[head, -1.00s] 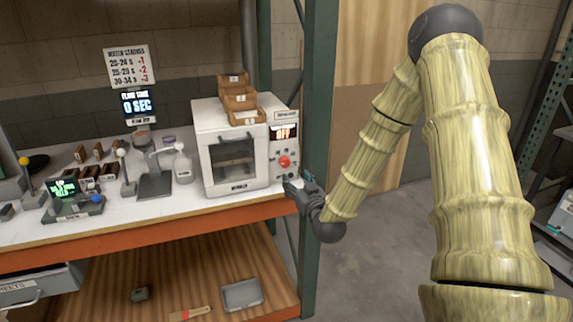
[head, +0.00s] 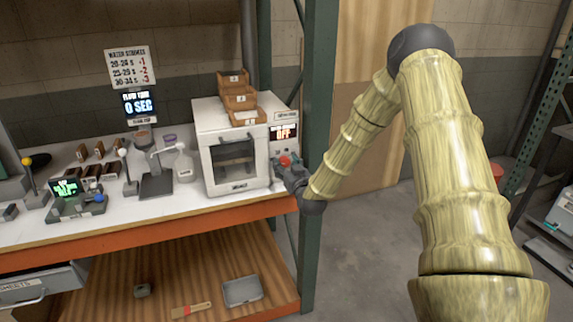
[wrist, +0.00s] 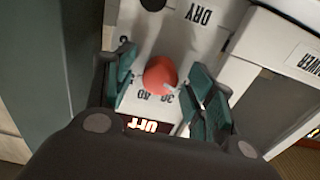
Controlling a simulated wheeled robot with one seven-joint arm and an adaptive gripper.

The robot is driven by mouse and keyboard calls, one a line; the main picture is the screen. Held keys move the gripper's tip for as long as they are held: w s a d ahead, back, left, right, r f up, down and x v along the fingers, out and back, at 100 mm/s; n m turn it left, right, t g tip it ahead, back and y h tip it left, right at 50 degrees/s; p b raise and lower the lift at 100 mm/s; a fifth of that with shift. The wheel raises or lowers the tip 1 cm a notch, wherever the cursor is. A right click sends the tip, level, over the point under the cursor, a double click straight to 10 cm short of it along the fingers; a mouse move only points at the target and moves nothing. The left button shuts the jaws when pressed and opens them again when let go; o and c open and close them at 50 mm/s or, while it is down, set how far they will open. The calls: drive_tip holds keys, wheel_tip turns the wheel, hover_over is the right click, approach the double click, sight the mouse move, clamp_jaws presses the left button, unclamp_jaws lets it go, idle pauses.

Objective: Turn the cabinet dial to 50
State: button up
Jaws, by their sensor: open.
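The white cabinet (head: 222,120) stands at the right end of the bench. Its red dial (head: 285,160) is on the front panel at the right, below a display reading OFF (head: 284,134). In the wrist view the red dial (wrist: 160,76) has a pale pointer, with printed numbers beside it, among them 30 and 40. My gripper (head: 288,169) is at the panel. In the wrist view my gripper (wrist: 160,85) is open, with green fingers on either side of the dial. I cannot tell whether they touch it.
A dark knob (wrist: 153,4) sits near the word DRY on the panel. A green rack post (head: 318,110) stands just right of the cabinet. Wooden bins (head: 238,98) are stacked on top.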

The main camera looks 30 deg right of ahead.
drive_tip(key=shift+c, duration=0.3)
drive_tip(key=c, duration=1)
